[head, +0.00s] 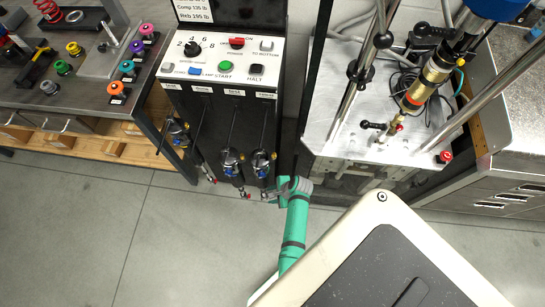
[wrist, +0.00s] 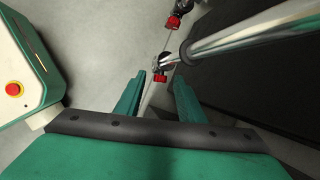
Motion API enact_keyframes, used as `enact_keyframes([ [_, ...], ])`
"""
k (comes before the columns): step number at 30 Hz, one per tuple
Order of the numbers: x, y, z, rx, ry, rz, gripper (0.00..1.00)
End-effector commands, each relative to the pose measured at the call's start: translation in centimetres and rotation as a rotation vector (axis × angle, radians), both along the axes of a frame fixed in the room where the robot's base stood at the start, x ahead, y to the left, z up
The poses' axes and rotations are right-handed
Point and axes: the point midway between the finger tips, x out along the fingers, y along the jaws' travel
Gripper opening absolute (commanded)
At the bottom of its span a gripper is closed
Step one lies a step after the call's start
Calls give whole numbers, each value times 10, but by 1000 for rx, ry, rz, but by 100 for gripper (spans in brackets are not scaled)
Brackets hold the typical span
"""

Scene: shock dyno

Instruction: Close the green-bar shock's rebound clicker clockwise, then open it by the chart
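Shocks hang on the front of the dyno cabinet: one at left (head: 179,126), one in the middle (head: 231,160) and one at right (head: 260,160). I cannot make out a green bar on any of them. My gripper (head: 271,193) is low beside the right shock's lower end. In the wrist view my gripper (wrist: 157,100) is open. A red clicker (wrist: 160,78) at the end of a shiny shaft shows just beyond and between the fingertips, with no clear contact. A second red clicker (wrist: 173,22) hangs farther off. No clicker chart is readable.
The control panel (head: 222,58) with knob and buttons tops the cabinet, under a small white load card (head: 195,10). A bench (head: 75,80) with coloured knobs stands left. The dyno plate (head: 335,130) with a mounted shock (head: 425,85) is right. Floor in front is clear.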

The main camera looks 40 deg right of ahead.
Motion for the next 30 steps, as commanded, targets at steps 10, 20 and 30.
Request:
enact_keyframes([
  [10,0,0,0,0,0,0,0],
  [20,-3,2,-1,-58,-86,0,0],
  [30,-3,2,0,-74,-108,0,0],
])
